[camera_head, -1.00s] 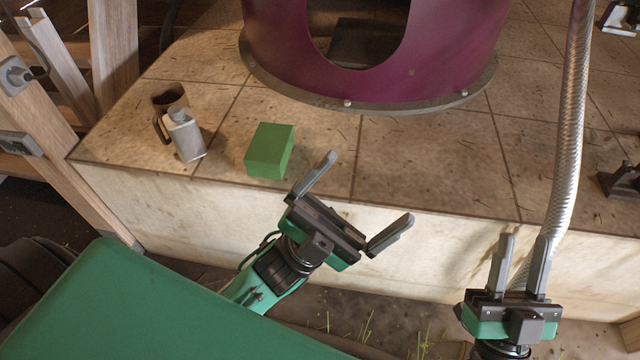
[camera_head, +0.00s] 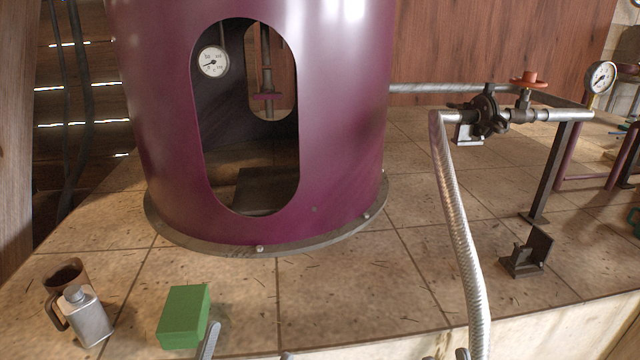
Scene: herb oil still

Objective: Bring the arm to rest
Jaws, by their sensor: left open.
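My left gripper (camera_head: 247,348) shows only as two grey fingertips at the bottom edge, one beside the green box (camera_head: 183,316) and one further right. The fingertips are wide apart with nothing between them. The rest of the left arm is below the picture. My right gripper (camera_head: 446,355) shows only as small fingertips at the bottom edge, close to the braided metal hose (camera_head: 463,235). They are apart, with no object seen between them. I cannot tell whether they touch the hose.
A large purple still body (camera_head: 345,130) with an oval opening stands on the tiled top (camera_head: 350,300). A grey metal flask (camera_head: 88,318) and a brown mug (camera_head: 66,277) stand left of the box. A valve (camera_head: 488,112), a dark bracket (camera_head: 527,254) and a gauge (camera_head: 600,77) are at right.

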